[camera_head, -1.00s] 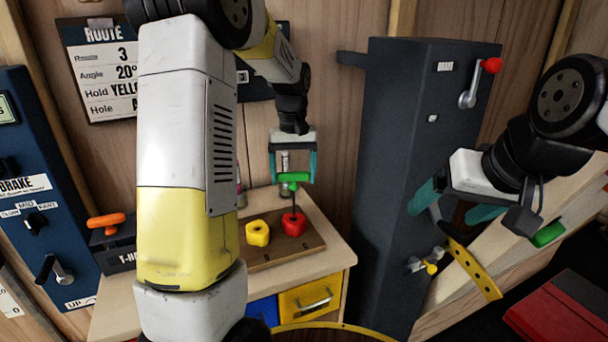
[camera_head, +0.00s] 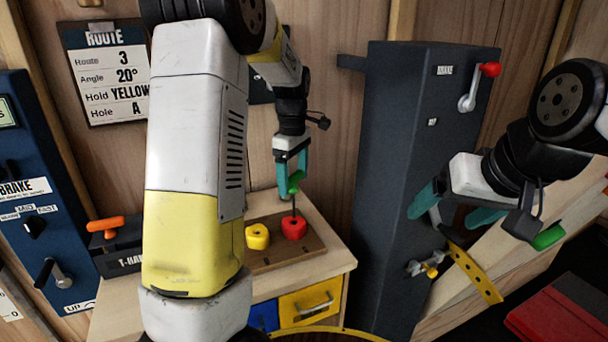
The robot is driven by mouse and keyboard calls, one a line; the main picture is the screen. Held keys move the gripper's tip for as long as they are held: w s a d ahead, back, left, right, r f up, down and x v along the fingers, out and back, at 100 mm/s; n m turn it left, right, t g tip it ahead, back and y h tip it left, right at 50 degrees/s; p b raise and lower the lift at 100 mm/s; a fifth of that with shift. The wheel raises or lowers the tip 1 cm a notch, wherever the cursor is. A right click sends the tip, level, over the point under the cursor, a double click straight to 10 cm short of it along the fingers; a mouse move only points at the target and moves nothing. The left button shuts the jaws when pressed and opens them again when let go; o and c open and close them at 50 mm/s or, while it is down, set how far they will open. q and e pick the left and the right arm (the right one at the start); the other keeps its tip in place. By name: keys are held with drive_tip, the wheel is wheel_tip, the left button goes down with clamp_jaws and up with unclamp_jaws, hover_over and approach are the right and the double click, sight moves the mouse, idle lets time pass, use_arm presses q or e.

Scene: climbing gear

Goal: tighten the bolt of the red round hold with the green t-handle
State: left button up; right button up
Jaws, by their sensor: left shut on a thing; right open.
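The red round hold (camera_head: 294,228) sits on a brown board (camera_head: 277,257) on the wooden bench. My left gripper (camera_head: 290,190) is above it, pointing down, shut on the green t-handle (camera_head: 295,181). The handle's thin dark shaft points down to the middle of the red hold. The bolt is too small to make out, so I cannot tell how well the tip is seated. My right gripper (camera_head: 455,212) is open and empty, at the right in front of the dark grey column.
A yellow hold (camera_head: 257,236) sits just left of the red one. An orange t-handle (camera_head: 105,224) rests in a dark holder at the left. The dark grey column (camera_head: 400,150) stands right of the bench. A yellow perforated strap (camera_head: 474,273) hangs below my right gripper.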

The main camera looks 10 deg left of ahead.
use_arm(q)
drive_tip(key=n, duration=0.4)
drive_tip(key=shift+n, duration=0.4)
drive_tip(key=n, duration=0.5)
drive_tip(key=shift+n, duration=0.3)
drive_tip(key=o, duration=0.8)
drive_tip(key=c, duration=0.8)
drive_tip(key=shift+f, duration=0.7)
